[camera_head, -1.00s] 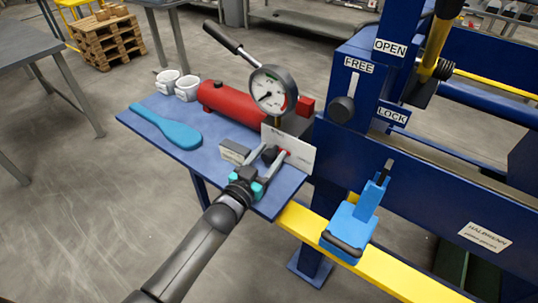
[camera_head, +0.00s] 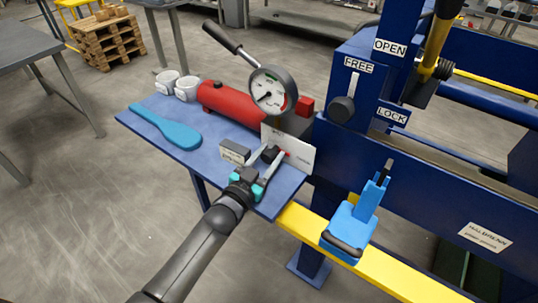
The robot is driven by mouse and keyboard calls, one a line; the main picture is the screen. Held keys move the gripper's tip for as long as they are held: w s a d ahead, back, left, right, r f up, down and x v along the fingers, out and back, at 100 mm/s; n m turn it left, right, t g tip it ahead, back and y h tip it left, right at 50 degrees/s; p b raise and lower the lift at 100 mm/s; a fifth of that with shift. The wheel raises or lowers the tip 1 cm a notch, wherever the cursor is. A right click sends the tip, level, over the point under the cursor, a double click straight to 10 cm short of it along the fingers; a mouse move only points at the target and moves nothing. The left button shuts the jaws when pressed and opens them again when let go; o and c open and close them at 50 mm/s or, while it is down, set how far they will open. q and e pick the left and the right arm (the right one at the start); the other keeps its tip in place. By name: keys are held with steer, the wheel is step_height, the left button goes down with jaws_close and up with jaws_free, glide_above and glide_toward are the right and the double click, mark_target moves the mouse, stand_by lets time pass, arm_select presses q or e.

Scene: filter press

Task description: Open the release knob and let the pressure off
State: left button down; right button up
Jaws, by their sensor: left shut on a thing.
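The release knob (camera_head: 270,154) is a small black knob in front of a white plate (camera_head: 295,150) at the right end of the red pump cylinder (camera_head: 235,103). My left gripper (camera_head: 267,161) comes in from below, with its two fingers shut around the knob's sides. The fingers partly hide the knob. The round gauge (camera_head: 272,91) stands above the pump; its needle is too small to read surely. The black-handled pump lever (camera_head: 222,38) slants up to the left. My right gripper is not in view.
The blue shelf (camera_head: 168,108) also carries a teal paddle-shaped tool (camera_head: 168,127), two white cups (camera_head: 178,84) and a small grey block (camera_head: 235,152). The blue press frame, with FREE, OPEN and LOCK labels, stands right. A blue clamp-like piece (camera_head: 350,228) sits on the yellow rail (camera_head: 390,272).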

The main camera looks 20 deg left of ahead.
arm_select(q)
steer(key=c, duration=0.7)
jaws_free()
steer(key=p+v, duration=0.2)
steer(key=v, duration=1.3)
steer(key=shift+s+a, duration=0.15)
